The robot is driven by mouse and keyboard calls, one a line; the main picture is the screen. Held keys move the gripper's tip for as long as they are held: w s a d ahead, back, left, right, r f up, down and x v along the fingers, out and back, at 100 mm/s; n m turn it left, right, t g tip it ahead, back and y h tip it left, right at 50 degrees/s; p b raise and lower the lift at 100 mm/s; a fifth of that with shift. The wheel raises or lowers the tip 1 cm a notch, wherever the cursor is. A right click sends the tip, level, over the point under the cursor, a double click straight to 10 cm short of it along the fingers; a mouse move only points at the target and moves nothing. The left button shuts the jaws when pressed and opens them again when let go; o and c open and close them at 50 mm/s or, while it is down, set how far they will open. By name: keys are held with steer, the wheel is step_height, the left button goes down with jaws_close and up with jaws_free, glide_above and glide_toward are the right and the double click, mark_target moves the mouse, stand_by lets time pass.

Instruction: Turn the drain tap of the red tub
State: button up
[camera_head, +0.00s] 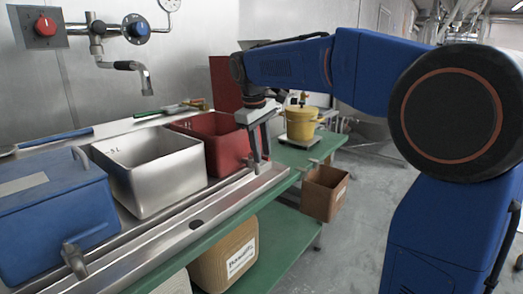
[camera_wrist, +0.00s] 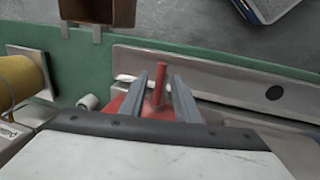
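The red tub (camera_head: 229,148) stands on the bench, right of a steel basin, with its red lid raised behind it. My gripper (camera_head: 260,167) points down at the tub's front right side, near the bench's front edge. In the wrist view, a red drain tap (camera_wrist: 158,92) with an upright bar sticks out from a small visible part of the red tub (camera_wrist: 117,106). My gripper (camera_wrist: 161,74) is open, with one finger on each side of the tap bar and gaps showing.
A blue tub (camera_head: 50,205) and a steel basin (camera_head: 160,172) stand to the left. A yellow pot (camera_head: 300,122) stands to the right. A brown bin (camera_head: 323,192) hangs at the bench's end. The floor in front is clear.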

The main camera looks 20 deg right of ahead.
steer(key=shift+c, duration=0.5)
jaws_close()
steer(key=shift+d, duration=0.1)
steer(key=w+d+n+y, duration=0.1)
steer(key=w+n+y, duration=0.2)
steer(key=n, duration=1.4)
steer(key=shift+w+d+n+t, duration=0.3)
steer(key=shift+w+d+n, duration=0.1)
steer(key=shift+w, duration=1.5)
